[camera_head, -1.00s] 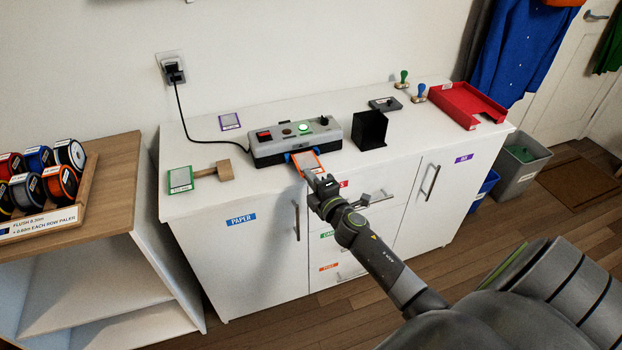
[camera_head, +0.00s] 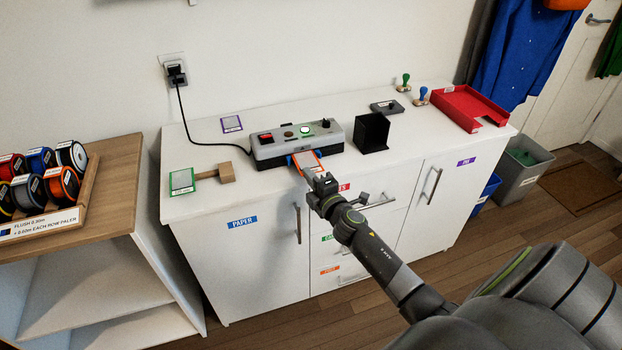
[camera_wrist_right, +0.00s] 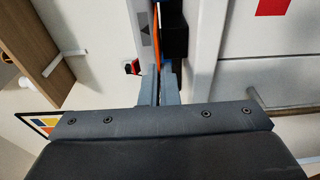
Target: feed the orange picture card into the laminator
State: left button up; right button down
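The laminator (camera_head: 296,142) is a grey and black box with a lit green button on the white cabinet top. The orange-edged picture card (camera_head: 307,161) lies at its front slot between blue guides, its far edge at the slot; I cannot tell how deep it sits. My right gripper (camera_head: 319,180) is shut on the card's near end. In the right wrist view the card (camera_wrist_right: 157,40) shows edge-on as a thin orange strip running out from between the closed fingers (camera_wrist_right: 159,82). My left gripper is not in view.
A purple-edged card (camera_head: 231,124) lies behind. A black holder (camera_head: 371,132), stamps (camera_head: 422,96) and a red tray (camera_head: 468,107) are to the right. A power cord (camera_head: 188,130) runs to the laminator.

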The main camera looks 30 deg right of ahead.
jog(key=c, duration=2.1)
grip_release()
jog(key=shift+w, duration=0.35)
jog(key=shift+c, duration=0.2)
jog(key=o, duration=0.5)
jog(key=shift+o, duration=0.2)
jog(key=shift+s, duration=0.15)
jog(key=s+a, duration=0.1)
jog(key=s, duration=0.6)
jog(key=shift+s+a+p, duration=0.3)
jog(key=shift+a, duration=0.05)
